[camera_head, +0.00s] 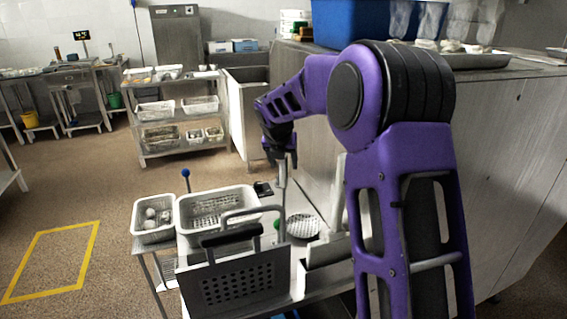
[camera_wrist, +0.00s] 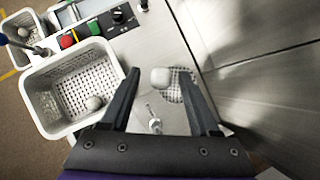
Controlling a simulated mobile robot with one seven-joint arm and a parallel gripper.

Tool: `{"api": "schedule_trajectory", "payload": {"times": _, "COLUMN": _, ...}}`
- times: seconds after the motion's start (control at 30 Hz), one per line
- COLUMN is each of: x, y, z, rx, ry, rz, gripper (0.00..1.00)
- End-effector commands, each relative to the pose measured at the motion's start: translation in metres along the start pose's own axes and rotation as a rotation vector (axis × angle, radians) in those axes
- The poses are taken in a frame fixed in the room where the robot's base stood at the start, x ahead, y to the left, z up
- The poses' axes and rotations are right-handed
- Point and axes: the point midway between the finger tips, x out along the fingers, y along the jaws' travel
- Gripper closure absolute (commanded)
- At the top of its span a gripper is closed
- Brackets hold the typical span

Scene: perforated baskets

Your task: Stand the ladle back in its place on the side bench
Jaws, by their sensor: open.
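My gripper (camera_head: 281,160) points down over the side bench, its fingers apart; in the wrist view the open fingers (camera_wrist: 158,76) are at left and right. A pale upright handle-like piece (camera_head: 283,182) rises from the bench to just under my gripper; it may be the ladle's handle. In the wrist view a pale rounded end (camera_wrist: 160,77) shows between the fingertips; I cannot tell if they touch it. A round perforated piece (camera_head: 303,226) lies low on the bench, and it also shows in the wrist view (camera_wrist: 178,88). I cannot tell whether it belongs to the ladle.
A white perforated basket (camera_head: 181,222) and a smaller basket with pale round items (camera_head: 138,236) stand left of my gripper. A control panel with buttons (camera_wrist: 88,32) is at the bench's far side. A tall cabinet (camera_head: 500,150) closes off the right. A shelf rack (camera_head: 160,121) stands behind.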

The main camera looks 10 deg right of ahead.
Motion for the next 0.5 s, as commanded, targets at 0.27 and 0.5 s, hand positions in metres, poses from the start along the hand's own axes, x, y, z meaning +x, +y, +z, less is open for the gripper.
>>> {"api": "schedule_trajectory", "payload": {"times": 0.27, "x": -0.057, "y": 0.000, "z": 0.003, "rx": 0.000, "ry": -0.006, "rz": 0.002, "gripper": 0.38}}
{"api": "schedule_trajectory", "payload": {"times": 0.5, "x": -0.116, "y": 0.000, "z": 0.002, "rx": 0.001, "ry": -0.005, "rz": 0.002, "gripper": 0.38}}
